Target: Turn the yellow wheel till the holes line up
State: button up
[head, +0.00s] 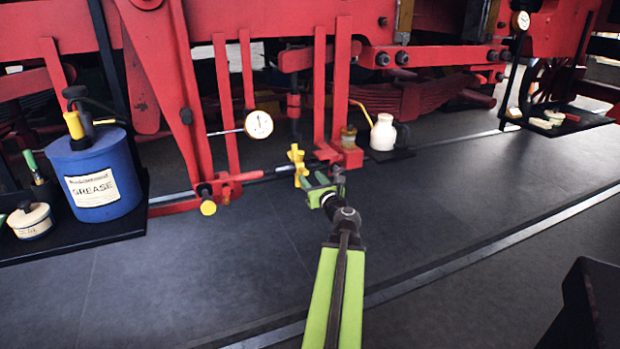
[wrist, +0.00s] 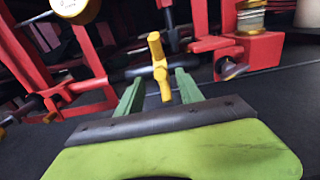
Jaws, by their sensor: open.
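The yellow wheel (head: 297,166) sits on a dark horizontal rod low on the red linkage, in the middle of the head view. In the wrist view the yellow wheel (wrist: 159,66) shows as a bar with rounded ends, tilted slightly off upright. My gripper (head: 318,186) is just right of and in front of the wheel. In the wrist view my gripper (wrist: 158,85) is open, with one green finger on each side of the wheel's lower end. I cannot tell whether either finger touches it. The holes cannot be made out in either view.
A blue grease bucket (head: 97,175) stands on a dark tray at left. A white oil can (head: 383,133) stands behind and right of my gripper. A dial gauge (head: 258,125) hangs above left of the wheel. Red upright bars flank the wheel. The dark floor in front is clear.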

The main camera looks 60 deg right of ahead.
aim_at(305, 172)
jog(key=x, duration=0.6)
jog(key=shift+d+f, duration=0.1)
jog(key=shift+f, duration=0.1)
grip_shut()
dwell(1.4)
